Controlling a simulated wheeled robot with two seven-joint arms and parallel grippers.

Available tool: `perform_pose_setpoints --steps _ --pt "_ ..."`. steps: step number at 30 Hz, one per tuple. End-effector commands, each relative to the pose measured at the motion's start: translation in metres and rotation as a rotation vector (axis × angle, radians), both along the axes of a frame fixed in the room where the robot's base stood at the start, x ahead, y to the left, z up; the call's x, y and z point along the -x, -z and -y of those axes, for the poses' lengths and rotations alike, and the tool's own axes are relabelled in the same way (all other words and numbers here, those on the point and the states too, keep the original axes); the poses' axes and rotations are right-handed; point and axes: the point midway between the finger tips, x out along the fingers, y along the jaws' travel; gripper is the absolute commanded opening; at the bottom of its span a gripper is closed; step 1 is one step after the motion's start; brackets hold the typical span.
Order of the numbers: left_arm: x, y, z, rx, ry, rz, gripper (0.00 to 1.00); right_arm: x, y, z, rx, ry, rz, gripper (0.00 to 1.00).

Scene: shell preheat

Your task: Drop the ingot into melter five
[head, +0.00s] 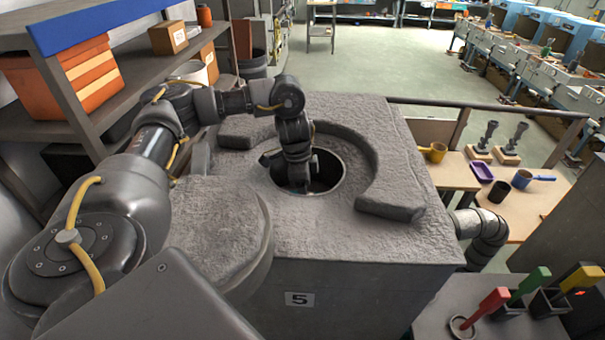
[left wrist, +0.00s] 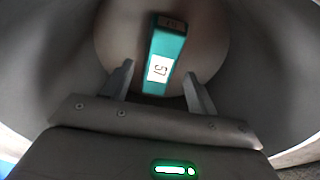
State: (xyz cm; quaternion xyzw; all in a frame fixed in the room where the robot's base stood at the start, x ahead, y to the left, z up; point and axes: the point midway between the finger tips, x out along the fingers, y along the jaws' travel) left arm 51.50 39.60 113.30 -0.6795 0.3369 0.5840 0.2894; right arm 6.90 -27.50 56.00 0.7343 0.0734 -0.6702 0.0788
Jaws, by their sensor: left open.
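Melter five (head: 300,235) is a rough grey block with a "5" label on its front and a round dark opening (head: 330,172) in its top. My left gripper (head: 302,184) points down into this opening. In the left wrist view my left gripper (left wrist: 160,75) has its two fingers spread apart. The teal ingot (left wrist: 167,48), with a white number label, lies beyond and between the fingers, inside a round pale-bottomed cavity. Gaps show on both sides of it. The ingot is hidden in the head view. My right gripper is not in view.
A raised curved rim (head: 385,195) partly rings the opening. A shelf with an orange crate (head: 65,80) stands at left. A wooden table (head: 530,210) at right holds a purple tray (head: 482,172) and cups. Red, green and yellow-handled tools stand at lower right.

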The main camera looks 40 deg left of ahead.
Motion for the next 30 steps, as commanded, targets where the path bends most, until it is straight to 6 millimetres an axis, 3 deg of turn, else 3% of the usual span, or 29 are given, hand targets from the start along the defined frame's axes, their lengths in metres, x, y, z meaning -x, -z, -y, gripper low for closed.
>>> perform_pose_setpoints --steps 18,24,30 --pt "0.007 -0.100 -0.011 -0.001 0.000 0.005 0.58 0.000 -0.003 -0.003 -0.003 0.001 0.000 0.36" --pt "0.010 -0.119 -0.013 -0.001 0.001 0.003 0.58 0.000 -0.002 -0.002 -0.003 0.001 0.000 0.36" --pt "0.011 -0.126 -0.014 -0.001 0.001 0.001 0.58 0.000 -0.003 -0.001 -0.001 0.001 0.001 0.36"
